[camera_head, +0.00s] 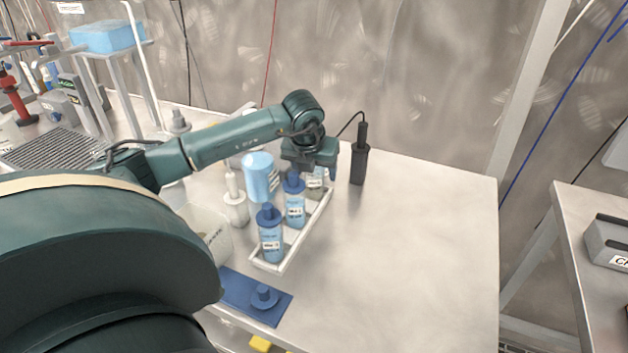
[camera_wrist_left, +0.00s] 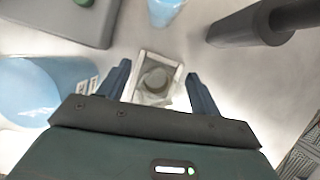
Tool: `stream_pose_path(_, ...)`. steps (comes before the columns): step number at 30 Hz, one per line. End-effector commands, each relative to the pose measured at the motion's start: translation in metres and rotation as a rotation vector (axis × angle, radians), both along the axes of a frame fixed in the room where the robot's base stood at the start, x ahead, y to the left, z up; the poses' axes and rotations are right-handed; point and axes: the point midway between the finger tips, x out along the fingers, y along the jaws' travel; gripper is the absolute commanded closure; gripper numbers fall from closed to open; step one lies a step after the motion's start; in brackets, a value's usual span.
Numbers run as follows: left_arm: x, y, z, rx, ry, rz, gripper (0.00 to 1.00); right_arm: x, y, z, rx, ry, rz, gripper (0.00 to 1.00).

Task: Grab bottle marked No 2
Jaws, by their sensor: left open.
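A narrow white rack (camera_head: 306,224) on the table holds upright bottles in a row. The near blue-capped bottle (camera_head: 271,240) and the middle blue-capped bottle (camera_head: 294,204) hold light blue contents. A greyish bottle (camera_head: 316,180) stands at the far end, partly hidden by my left gripper (camera_head: 312,170). The label numbers are too small to read surely. In the left wrist view, my left gripper (camera_wrist_left: 160,88) is open and empty. A grey round top (camera_wrist_left: 156,80) in a square white frame lies between and beyond its fingers. My right gripper is not in view.
A larger light blue cylinder (camera_head: 259,178) and a white bottle (camera_head: 236,203) stand left of the rack. A dark upright device (camera_head: 359,160) with a cable stands behind right. A blue mat (camera_head: 238,291) lies in front. The table's right side is clear.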

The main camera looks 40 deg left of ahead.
Motion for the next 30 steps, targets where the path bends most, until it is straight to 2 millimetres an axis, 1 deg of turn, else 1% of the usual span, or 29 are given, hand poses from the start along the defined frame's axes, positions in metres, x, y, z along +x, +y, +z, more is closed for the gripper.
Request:
stream_pose_path(7,0.0007,0.0001,-0.0021,-0.001,0.000,0.000,0.36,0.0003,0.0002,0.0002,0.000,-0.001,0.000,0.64)
stream_pose_path(25,0.0005,0.0003,-0.0017,0.000,0.000,0.000,0.85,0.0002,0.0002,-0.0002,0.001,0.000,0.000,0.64)
stream_pose_path(30,0.0006,0.0003,-0.0013,0.000,-0.001,0.000,0.85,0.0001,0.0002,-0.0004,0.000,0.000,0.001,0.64)
